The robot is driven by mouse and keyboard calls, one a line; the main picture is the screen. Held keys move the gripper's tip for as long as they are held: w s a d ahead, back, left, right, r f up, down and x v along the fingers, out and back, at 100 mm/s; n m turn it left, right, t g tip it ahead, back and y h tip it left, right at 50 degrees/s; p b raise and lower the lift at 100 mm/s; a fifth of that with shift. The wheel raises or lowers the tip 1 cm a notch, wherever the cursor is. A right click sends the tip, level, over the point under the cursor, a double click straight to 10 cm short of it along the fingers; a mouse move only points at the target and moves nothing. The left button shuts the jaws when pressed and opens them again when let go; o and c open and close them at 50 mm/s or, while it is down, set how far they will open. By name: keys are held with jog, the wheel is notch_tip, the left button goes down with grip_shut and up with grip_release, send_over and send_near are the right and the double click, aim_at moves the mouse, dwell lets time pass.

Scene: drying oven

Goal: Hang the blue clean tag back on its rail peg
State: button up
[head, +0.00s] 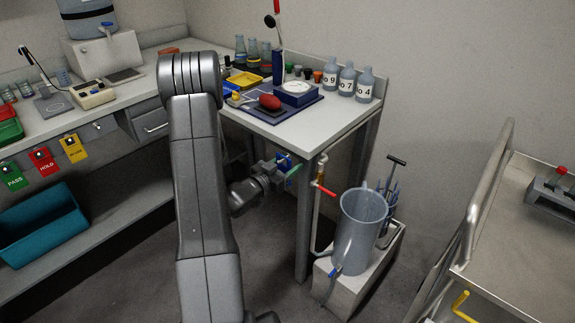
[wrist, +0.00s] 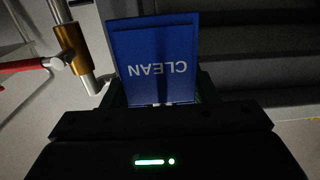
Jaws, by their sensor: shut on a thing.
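The blue clean tag (wrist: 157,45) fills the middle of the wrist view, its white word CLEAN upside down. My gripper (wrist: 160,92) is shut on the tag's near end, one finger on each side. In the head view my gripper (head: 284,172) is low beside the front leg of the right bench, with a bit of blue at its tip. The rail on the left bench front bears a green PASS tag (head: 12,176), a red HOLD tag (head: 43,161) and a yellow tag (head: 73,149). A small bare peg (head: 98,125) seems to show right of the yellow tag.
Right of my gripper are a pipe with a red-handled valve (head: 326,190) and a grey bucket (head: 361,225) on a white block. The red handle (wrist: 25,66) is close by on the left in the wrist view. A teal bin (head: 45,222) sits on the lower left shelf.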

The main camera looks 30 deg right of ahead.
jog(key=o, duration=0.9)
jog(key=shift+f, duration=0.1)
jog(key=shift+p, duration=0.4)
jog(key=v, duration=1.3)
jog(key=shift+w+a+r+b, duration=0.15)
jog(key=shift+a+r+b, duration=0.15)
jog(key=shift+a, duration=0.2)
jog(key=shift+d, duration=0.1)
jog(key=x, duration=1.3)
jog(key=shift+s+d+f, duration=0.2)
jog(key=shift+d+f, duration=0.1)
jog(key=shift+d, duration=0.1)
jog(key=shift+w+d, duration=0.1)
